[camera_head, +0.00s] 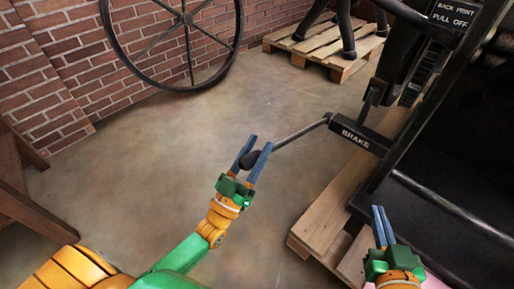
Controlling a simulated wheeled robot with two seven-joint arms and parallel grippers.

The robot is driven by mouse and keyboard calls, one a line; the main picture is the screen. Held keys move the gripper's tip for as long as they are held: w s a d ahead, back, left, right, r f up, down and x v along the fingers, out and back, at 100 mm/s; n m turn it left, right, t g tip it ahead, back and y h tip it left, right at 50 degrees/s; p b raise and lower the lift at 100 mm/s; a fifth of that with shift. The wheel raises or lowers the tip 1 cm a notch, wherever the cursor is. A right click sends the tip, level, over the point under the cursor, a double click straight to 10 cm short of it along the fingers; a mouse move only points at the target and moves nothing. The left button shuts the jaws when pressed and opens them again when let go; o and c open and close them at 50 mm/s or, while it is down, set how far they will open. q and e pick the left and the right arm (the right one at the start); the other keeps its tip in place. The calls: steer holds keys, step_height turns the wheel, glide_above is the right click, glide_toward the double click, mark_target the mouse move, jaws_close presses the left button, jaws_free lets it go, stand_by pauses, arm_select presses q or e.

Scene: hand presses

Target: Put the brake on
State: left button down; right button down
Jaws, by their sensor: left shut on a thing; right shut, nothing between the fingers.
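The brake is a dark lever (300,134) with a black knob at its left end, running up and right to a black bar marked BRAKE (358,137) on the press. My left gripper (255,152) is shut on the knob end of the lever, with one blue finger on each side. The knob is partly hidden between the fingers. My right gripper (383,224) is shut and empty, at the lower right in front of the press, apart from the lever.
The black press frame (440,95) stands on a wooden pallet (322,222) at the right. A spoked wheel (190,75) leans by the brick wall, and another pallet (345,62) lies at the back. Wooden beams (35,215) are at the left. The floor between is clear.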

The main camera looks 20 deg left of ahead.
arm_select(q)
steer(key=shift+f, duration=0.35)
steer(key=c, duration=0.6)
jaws_free()
steer(key=shift+c, duration=0.2)
steer(key=shift+o, duration=1.1)
steer(key=shift+r, duration=0.1)
steer(key=v, duration=0.7)
